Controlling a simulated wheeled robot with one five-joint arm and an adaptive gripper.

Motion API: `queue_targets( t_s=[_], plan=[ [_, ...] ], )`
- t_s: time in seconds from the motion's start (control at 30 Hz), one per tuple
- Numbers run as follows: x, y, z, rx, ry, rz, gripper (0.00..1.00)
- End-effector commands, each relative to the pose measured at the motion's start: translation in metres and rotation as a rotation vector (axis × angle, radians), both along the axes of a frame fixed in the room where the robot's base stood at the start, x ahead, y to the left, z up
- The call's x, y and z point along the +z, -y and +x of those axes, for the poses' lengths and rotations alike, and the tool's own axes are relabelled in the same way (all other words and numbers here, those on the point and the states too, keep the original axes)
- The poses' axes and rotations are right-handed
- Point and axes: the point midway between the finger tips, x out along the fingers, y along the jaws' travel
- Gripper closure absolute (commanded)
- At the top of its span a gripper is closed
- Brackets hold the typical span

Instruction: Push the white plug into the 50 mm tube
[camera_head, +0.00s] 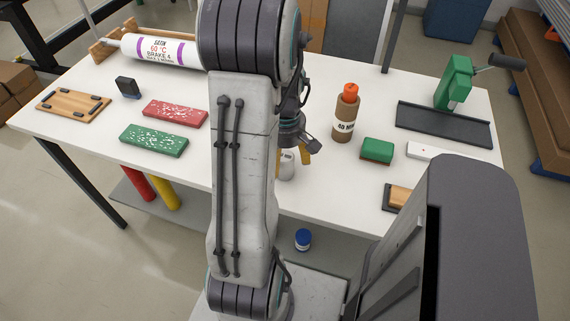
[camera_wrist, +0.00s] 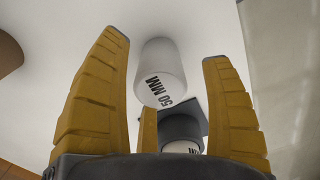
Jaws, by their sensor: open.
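A white cylinder marked "50 MM" (camera_wrist: 160,72) stands between the yellow fingers of my gripper (camera_wrist: 170,75) in the wrist view. Gaps show between it and the left and right fingers. In the head view the white cylinder (camera_head: 287,166) is near the table's front edge, partly hidden by my gripper (camera_head: 293,155). My gripper is open and holds nothing. A white plug apart from this cylinder cannot be made out for sure. A brown tube (camera_head: 343,126) stands upright to the right, with an orange piece (camera_head: 350,93) in its top; the number on its label is hard to read.
A green block (camera_head: 377,150) lies right of the brown tube. A green press (camera_head: 455,84) on a dark base stands at the back right. Red (camera_head: 175,113) and green (camera_head: 153,140) speckled slabs lie left.

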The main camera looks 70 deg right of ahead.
Motion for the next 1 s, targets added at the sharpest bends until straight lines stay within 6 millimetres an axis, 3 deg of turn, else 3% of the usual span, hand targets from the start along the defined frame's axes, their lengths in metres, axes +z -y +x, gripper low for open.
queue_targets(
  t_s=[0.13,0.87,1.0],
  plan=[
    [0.0001,0.0000,0.0000,0.000,0.000,0.000,0.25],
    [0.0002,0.0000,0.0000,0.000,0.000,0.000,0.90],
    [0.0001,0.0001,0.0000,0.000,0.000,0.000,0.90]
  ],
)
